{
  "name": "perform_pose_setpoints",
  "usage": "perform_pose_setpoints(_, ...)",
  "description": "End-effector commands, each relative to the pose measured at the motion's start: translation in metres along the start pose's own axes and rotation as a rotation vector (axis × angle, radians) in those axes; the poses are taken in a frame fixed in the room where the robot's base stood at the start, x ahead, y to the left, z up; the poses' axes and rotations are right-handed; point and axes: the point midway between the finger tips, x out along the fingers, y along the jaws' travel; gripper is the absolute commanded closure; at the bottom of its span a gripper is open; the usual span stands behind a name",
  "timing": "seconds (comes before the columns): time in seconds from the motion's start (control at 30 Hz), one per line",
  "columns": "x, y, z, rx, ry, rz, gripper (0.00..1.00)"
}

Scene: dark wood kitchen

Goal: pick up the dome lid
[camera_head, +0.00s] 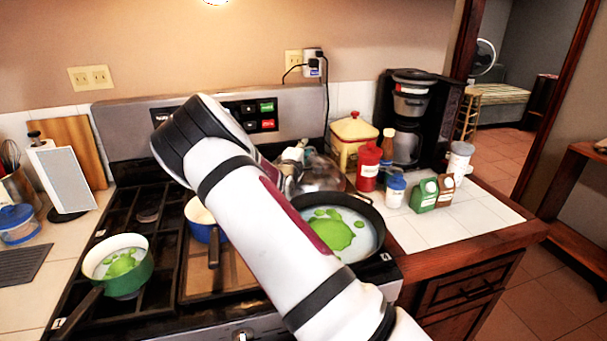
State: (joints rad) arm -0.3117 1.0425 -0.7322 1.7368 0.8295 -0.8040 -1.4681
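The dome lid (322,174) looks like a clear or shiny rounded cover at the back right of the stove, behind the black frying pan (368,207). Its left part is hidden by my arm and gripper. My gripper (291,170) is at the lid's left side, mostly hidden behind my white arm. Only a small part of it shows, so I cannot tell whether its fingers touch the lid or how far they are apart.
The frying pan holds green and white contents. A blue pot (203,233) and a green pot (122,268) stand on the stove to the left. A yellow canister (353,140), red bottle (368,168) and coffee maker (409,115) crowd the counter right of the lid.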

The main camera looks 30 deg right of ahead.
Motion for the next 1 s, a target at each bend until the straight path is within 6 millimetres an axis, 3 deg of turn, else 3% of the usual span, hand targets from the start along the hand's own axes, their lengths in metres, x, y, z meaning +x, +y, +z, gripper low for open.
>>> perform_pose_setpoints(0.03, 0.0, 0.0, 0.0, 0.0, 0.0, 0.0, 0.91)
perform_pose_setpoints(0.1, 0.0, 0.0, 0.0, 0.0, 0.0, 0.0, 1.0)
perform_pose_setpoints(0.63, 0.0, 0.004, 0.0, 0.0, 0.0, 0.004, 1.0)
perform_pose_setpoints(1.0, 0.0, 0.04, 0.0, 0.001, 0.0, 0.006, 1.0)
